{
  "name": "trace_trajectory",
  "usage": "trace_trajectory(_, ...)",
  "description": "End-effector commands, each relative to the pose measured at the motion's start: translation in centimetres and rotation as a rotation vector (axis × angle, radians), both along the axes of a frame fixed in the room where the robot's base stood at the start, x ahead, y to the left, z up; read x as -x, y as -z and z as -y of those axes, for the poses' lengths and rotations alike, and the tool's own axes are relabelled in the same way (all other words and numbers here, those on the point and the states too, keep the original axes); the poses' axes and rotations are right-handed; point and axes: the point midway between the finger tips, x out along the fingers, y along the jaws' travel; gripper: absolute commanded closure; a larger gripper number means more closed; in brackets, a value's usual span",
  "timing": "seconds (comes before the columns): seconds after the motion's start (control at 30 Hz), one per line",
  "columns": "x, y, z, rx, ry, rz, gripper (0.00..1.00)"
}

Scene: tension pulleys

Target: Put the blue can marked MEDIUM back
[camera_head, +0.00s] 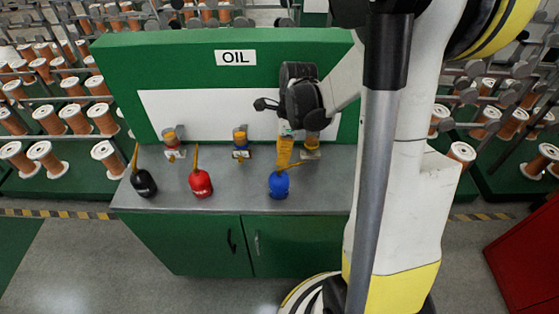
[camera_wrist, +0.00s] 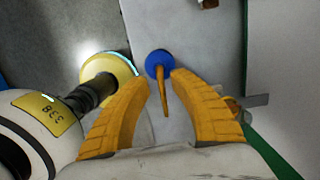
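The blue can (camera_head: 279,187) with a yellow spout stands on the grey counter (camera_head: 240,198), right of the red can. No MEDIUM marking can be read on it. My gripper (camera_head: 284,164) is just above and behind the can, fingers pointing down. In the wrist view, the yellow fingers of my gripper (camera_wrist: 160,78) are apart, with nothing clasped between them. The blue can (camera_wrist: 158,60) shows beyond the fingertips, and its spout reaches back into the gap between the fingers. I cannot tell whether a finger touches the spout.
A red can (camera_head: 201,184) and a black can (camera_head: 143,183) stand to the left on the counter. Several dispensers line the green back panel (camera_head: 180,50) under the OIL sign (camera_head: 235,58). Counter between the red and blue cans is clear.

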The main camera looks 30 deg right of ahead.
Motion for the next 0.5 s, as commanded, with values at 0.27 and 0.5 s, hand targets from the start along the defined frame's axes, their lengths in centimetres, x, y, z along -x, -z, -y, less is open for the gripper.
trace_trajectory(0.27, 0.4, -5.3, 0.6, 0.0, 0.001, 0.0, 0.73)
trace_trajectory(0.5, 1.1, -8.2, -1.1, 0.044, -0.178, 0.057, 0.73)
